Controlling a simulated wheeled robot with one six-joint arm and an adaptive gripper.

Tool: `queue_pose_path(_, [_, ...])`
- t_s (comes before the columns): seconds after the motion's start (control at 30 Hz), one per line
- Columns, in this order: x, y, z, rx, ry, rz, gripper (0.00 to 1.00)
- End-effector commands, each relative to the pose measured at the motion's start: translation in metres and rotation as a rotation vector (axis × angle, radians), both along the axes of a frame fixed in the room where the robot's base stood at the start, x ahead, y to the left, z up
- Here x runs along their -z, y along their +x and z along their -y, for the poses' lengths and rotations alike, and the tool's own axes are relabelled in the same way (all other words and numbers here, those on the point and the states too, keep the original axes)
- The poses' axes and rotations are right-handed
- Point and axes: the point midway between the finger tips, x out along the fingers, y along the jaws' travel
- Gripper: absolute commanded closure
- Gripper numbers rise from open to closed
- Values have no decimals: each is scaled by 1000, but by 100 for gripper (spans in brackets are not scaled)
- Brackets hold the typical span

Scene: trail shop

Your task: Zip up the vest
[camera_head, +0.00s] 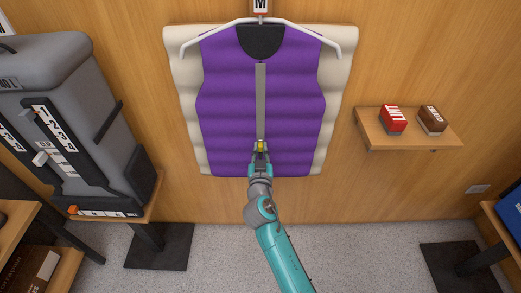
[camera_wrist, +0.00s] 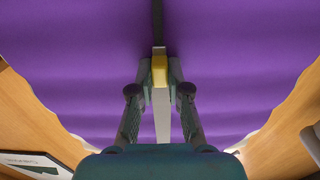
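The purple vest (camera_head: 215,105) hangs on a white hanger (camera_head: 190,46) against the wooden wall. A straight grey zip strip (camera_head: 260,95) runs down its middle from below the dark neck to my gripper. It also shows in the wrist view (camera_wrist: 162,120), on one side of the pull, with a thin dark seam on the other. The yellow zip pull (camera_wrist: 159,72) sits low on the vest's front. My gripper (camera_head: 261,148) is at the pull; in the wrist view its fingers (camera_wrist: 159,75) close in from both sides and appear to touch it.
A cream backing (camera_head: 188,80) shows behind the vest. A wall shelf (camera_head: 400,135) at right holds a red box (camera_head: 392,120) and a brown box (camera_head: 432,120). A large grey backpack (camera_head: 70,110) stands at left. The wall close around the vest is clear.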

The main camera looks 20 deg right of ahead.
Motion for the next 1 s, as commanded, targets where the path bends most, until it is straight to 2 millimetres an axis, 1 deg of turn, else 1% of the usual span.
queue_pose_path(0.17, [0, 0, 0, 0, 0, 0, 100])
queue_pose_path(0.27, [-4, 0, 0, 0, 0, 1, 100])
queue_pose_path(0.37, [-13, 0, 0, 0, 1, 3, 100])
queue_pose_path(0.47, [-31, 0, 0, 0, 1, 6, 100])
queue_pose_path(0.57, [-58, 0, 0, 0, 1, 9, 100])
queue_pose_path(0.67, [-88, 0, 0, 0, 2, 9, 100])
queue_pose_path(0.8, [-134, 0, 0, 0, 2, 9, 100])
queue_pose_path(1.0, [-194, 0, 0, 0, 1, 9, 100])
